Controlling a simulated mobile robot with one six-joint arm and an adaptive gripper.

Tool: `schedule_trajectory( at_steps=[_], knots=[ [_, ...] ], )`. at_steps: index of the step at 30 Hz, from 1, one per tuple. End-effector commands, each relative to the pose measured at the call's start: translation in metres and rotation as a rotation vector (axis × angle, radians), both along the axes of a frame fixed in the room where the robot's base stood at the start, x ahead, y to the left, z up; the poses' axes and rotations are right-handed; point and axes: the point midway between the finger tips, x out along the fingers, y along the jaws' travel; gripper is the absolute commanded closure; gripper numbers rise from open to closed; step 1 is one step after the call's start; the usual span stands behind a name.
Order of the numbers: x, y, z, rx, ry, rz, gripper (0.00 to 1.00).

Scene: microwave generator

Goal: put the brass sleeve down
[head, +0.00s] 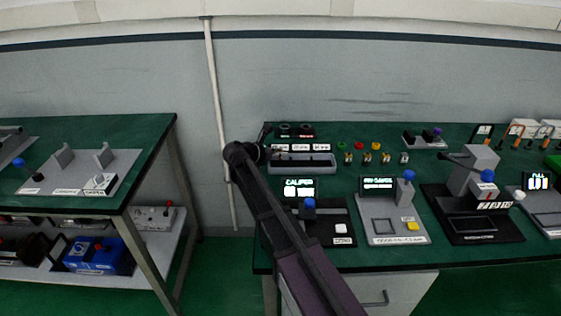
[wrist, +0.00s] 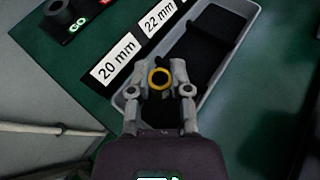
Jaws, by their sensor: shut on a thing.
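The brass sleeve (wrist: 152,80) shows as a yellow ring, seen end-on, between my fingertips in the wrist view. My gripper (wrist: 160,84) is shut on it, one grey finger on each side. The gripper and sleeve are over the near left end of a grey tray (wrist: 251,36) with a dark inside. Whether the sleeve touches the tray floor I cannot tell. In the head view my gripper (head: 262,153) is at the left end of the same tray (head: 305,169), and the sleeve is too small to make out.
Labels "20 mm" (wrist: 115,62) and "22 mm" (wrist: 158,20) lie along the tray's back edge. A dark gauge block (wrist: 68,15) marked GO stands behind them. A caliper station (head: 333,225) stands in front of the tray. Small coloured-top parts (head: 376,147) stand to the right.

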Motion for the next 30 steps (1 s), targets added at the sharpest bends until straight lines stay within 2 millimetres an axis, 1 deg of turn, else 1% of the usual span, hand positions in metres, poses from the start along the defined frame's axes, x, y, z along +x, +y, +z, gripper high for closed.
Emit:
schedule_trajectory(
  at_steps=[1,9,13,23,29,30],
  knots=[
    [0.0,0.0,-0.008,0.0,0.0,0.0,1.0],
    [0.0,0.0,-0.028,0.0,0.0,0.0,1.0],
    [0.0,0.0,-0.031,0.0,0.0,0.001,1.0],
    [0.0,0.001,-0.03,0.0,0.0,0.001,1.0],
    [0.0,0.001,-0.035,0.0,0.0,0.001,1.0],
    [0.0,0.001,-0.034,0.0,0.0,0.001,0.62]
  ],
)
